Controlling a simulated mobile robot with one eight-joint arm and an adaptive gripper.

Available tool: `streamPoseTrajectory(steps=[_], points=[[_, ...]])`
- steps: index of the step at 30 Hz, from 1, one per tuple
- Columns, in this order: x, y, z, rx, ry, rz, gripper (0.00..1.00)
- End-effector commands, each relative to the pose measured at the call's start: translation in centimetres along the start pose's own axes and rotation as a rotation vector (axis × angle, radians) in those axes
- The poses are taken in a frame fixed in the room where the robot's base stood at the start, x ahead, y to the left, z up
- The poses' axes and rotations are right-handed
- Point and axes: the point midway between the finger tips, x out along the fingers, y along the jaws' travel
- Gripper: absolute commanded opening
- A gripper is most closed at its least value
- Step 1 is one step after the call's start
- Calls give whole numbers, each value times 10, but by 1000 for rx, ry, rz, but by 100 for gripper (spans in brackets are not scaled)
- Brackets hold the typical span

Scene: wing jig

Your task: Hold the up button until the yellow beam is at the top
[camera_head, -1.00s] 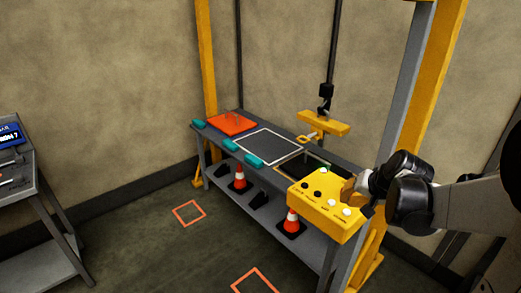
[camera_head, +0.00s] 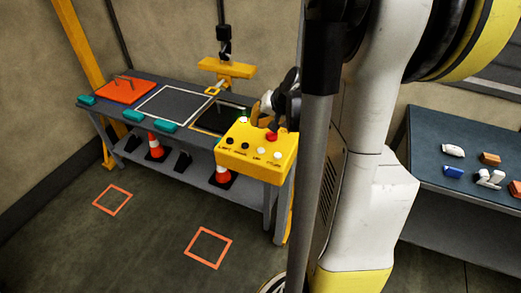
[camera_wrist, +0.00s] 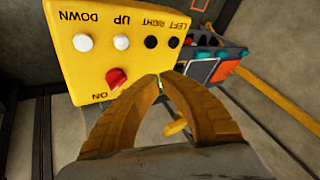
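The yellow beam (camera_head: 227,69) hangs from a hook above the table at the back. The yellow control box (camera_head: 257,161) has two black buttons, two white buttons and a red ON knob (camera_head: 271,136); the box fills the upper left of the wrist view (camera_wrist: 95,65). The white UP button (camera_wrist: 121,42) is bare, beside the DOWN button (camera_wrist: 83,43). My gripper (camera_wrist: 160,77) has its tan fingertips together, with nothing seen between them. In the wrist view they are near the box's edge, right of the red knob. In the head view my gripper (camera_head: 257,107) is behind the box.
The grey table (camera_head: 108,108) holds an orange mat (camera_head: 122,92), a white-outlined square and teal blocks. Cones (camera_head: 155,146) stand on its lower shelf. Orange squares mark open floor. Another table (camera_head: 461,177) with small parts is at right.

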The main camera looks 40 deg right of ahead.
Motion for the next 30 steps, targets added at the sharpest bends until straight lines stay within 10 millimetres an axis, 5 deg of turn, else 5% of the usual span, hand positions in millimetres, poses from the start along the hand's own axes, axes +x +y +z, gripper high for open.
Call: streamPoseTrajectory(steps=[18,30], points=[[63,34,34,0,0,0,0],[66,36,36,0,0,0,0]])
